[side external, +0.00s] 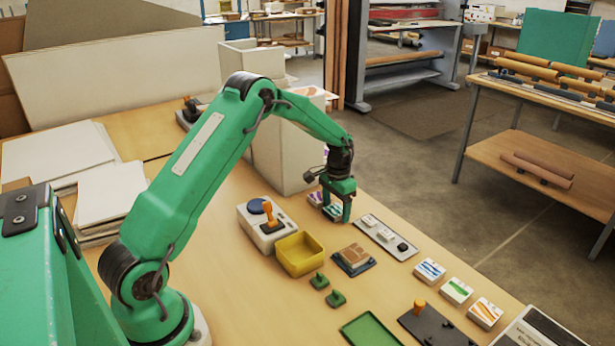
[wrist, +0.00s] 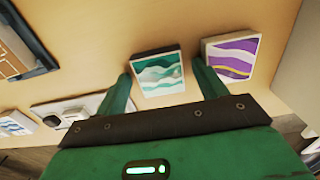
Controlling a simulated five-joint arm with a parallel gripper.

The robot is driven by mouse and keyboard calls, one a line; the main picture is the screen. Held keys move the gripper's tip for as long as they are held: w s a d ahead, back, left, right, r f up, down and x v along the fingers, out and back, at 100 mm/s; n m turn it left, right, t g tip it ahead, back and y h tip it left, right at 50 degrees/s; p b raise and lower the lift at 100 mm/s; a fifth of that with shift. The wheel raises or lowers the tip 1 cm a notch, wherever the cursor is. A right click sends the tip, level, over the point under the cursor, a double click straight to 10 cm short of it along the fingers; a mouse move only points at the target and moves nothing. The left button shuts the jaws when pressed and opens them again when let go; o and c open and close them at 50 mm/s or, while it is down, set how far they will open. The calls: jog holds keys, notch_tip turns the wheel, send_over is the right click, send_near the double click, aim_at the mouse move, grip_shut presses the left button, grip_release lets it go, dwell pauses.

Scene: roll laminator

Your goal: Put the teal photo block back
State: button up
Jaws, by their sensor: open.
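The teal photo block (wrist: 158,75), a white block with teal wavy bands on top, lies on the wooden table. It also shows partly behind my fingers in the side view (side external: 333,212). My gripper (wrist: 161,68) is open, with one finger on each side of the block and a small gap at each side. In the side view my gripper (side external: 340,212) points down, low over the table. I cannot tell whether the fingertips reach down to the block's sides. A purple photo block (wrist: 231,56) lies just right of the right finger.
A grey strip (side external: 388,237) with small parts lies right of my gripper. A yellow bin (side external: 299,253) and a white box with an orange lever (side external: 264,224) are nearby. A tall beige box (side external: 283,155) stands behind.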

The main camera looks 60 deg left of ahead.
aim_at(336, 210)
jog(key=shift+r, duration=0.1)
notch_tip(336, 210, up, 12)
dwell(0.8)
jog(key=shift+r, duration=0.15)
dwell(0.3)
